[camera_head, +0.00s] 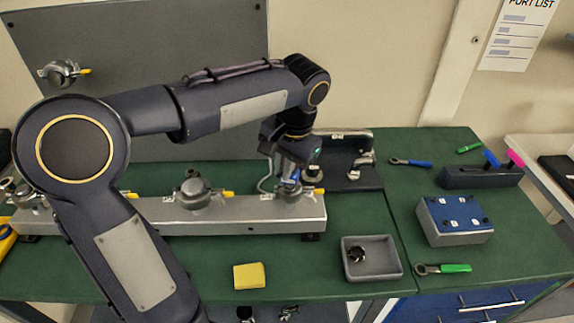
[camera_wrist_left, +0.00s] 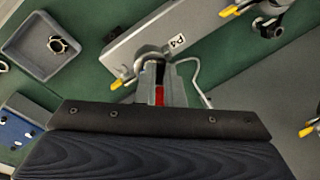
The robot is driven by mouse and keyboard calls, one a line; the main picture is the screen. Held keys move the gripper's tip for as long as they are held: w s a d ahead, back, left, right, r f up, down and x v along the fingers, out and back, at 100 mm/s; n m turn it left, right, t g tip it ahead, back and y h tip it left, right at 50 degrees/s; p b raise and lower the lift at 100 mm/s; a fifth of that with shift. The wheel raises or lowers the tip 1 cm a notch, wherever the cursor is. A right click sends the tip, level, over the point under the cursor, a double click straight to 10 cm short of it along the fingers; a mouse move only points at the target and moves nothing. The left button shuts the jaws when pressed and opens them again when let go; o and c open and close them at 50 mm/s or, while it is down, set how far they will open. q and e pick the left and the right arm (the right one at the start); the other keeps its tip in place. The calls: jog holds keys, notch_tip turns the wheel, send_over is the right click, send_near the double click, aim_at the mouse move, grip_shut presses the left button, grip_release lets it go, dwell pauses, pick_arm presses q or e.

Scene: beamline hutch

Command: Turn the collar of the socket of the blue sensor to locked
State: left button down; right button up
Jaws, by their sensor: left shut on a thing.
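My left gripper (camera_head: 290,185) points down at the socket at the right end of the grey rail (camera_head: 245,213). It is shut on the collar (camera_head: 302,194) of that socket, which has a yellow tab (camera_head: 318,191). In the left wrist view the gripper (camera_wrist_left: 160,84) covers most of the socket, and the yellow tab (camera_wrist_left: 117,84) sticks out beside it, near a P4 label (camera_wrist_left: 177,42). A pale cable (camera_head: 265,178) loops beside the gripper. A little blue shows between the fingers; the sensor itself is mostly hidden. My right gripper is not in view.
Another socket (camera_head: 193,193) with a yellow tab sits further left on the rail. A grey tray (camera_head: 392,271) holding a ring, a yellow block (camera_head: 249,276) and a blue-topped box (camera_head: 455,219) stand on the green table. Tools lie at the right.

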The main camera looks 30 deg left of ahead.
pick_arm(q)
jog(key=shift+w+a+m+t+h+p, duration=0.3)
jog(key=shift+a+m+p, duration=0.3)
jog(key=shift+m, duration=1.65)
jog(key=shift+w+a+m+t+h+p, duration=0.15)
jog(key=shift+w+a+m+t+p, duration=0.3)
jog(key=shift+m, duration=1.75)
jog(key=shift+w+a+m+t+h+p, duration=0.2)
jog(key=shift+a+m+p, duration=0.5)
jog(key=shift+m, duration=1.55)
jog(key=c, duration=1.5)
grip_release()
jog(key=shift+s, duration=0.1)
jog(key=shift+r, duration=0.1)
jog(key=r, duration=0.2)
jog(key=s+r, duration=0.1)
jog(key=r, duration=0.4)
jog(key=shift+s+d+r, duration=0.15)
jog(key=shift+d+r, duration=0.1)
jog(key=shift+d, duration=0.05)
